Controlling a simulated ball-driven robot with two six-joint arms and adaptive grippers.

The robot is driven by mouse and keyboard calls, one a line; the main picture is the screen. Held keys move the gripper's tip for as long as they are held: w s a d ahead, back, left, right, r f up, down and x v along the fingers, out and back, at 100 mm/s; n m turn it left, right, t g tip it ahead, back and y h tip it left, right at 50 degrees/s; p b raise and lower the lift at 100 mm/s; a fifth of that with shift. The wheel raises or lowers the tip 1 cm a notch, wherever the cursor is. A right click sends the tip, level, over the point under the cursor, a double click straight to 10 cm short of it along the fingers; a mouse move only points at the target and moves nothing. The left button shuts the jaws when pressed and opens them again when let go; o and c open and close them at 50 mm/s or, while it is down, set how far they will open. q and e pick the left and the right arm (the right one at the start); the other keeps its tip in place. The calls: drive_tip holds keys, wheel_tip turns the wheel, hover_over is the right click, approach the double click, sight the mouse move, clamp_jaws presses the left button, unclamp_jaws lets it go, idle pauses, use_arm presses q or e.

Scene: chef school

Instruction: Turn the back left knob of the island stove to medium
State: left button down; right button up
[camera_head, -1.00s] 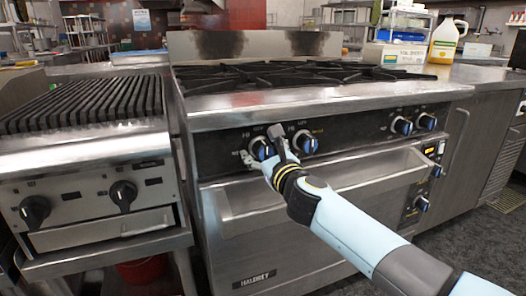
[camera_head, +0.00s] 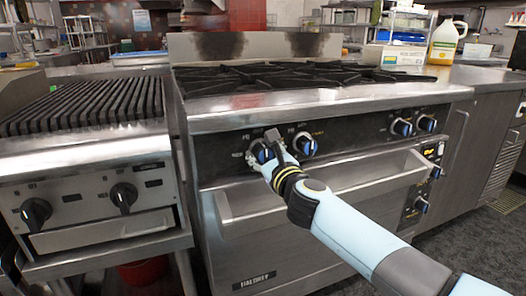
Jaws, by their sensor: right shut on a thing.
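The island stove (camera_head: 300,98) has black grates on top and a dark front panel with several blue-and-silver knobs. The leftmost knob (camera_head: 259,151) is partly covered by my right gripper (camera_head: 266,153), which is shut on it. A second knob (camera_head: 305,144) sits just to its right, apart from the gripper. Two more knobs (camera_head: 402,127) are at the right end of the panel. The knob's pointer and the labels around it are too small or hidden to read. My left gripper is not in view.
A charbroiler (camera_head: 85,150) with two black knobs (camera_head: 123,196) stands to the left. The oven handle (camera_head: 330,183) juts out below the stove knobs, under my right arm. A jug (camera_head: 446,42) and a box (camera_head: 395,54) stand on the counter at the back right.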

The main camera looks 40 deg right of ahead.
drive_tip(key=n+p, duration=0.2)
drive_tip(key=n, duration=0.2)
drive_tip(key=shift+r, duration=0.1)
drive_tip(key=n+p, duration=0.2)
drive_tip(key=n, duration=0.3)
drive_tip(key=shift+a, duration=0.1)
drive_tip(key=n+p, duration=0.2)
drive_tip(key=n, duration=0.3)
drive_tip(key=shift+f, duration=0.2)
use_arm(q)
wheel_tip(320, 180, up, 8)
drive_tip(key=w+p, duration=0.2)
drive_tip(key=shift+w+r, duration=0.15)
use_arm(e)
drive_tip(key=n, duration=0.4)
drive_tip(key=shift+f+n, duration=0.2)
drive_tip(key=shift+n, duration=0.2)
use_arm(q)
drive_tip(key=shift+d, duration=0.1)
use_arm(e)
drive_tip(key=o, duration=1.2)
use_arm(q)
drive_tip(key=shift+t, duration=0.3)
use_arm(e)
drive_tip(key=shift+s, duration=0.1)
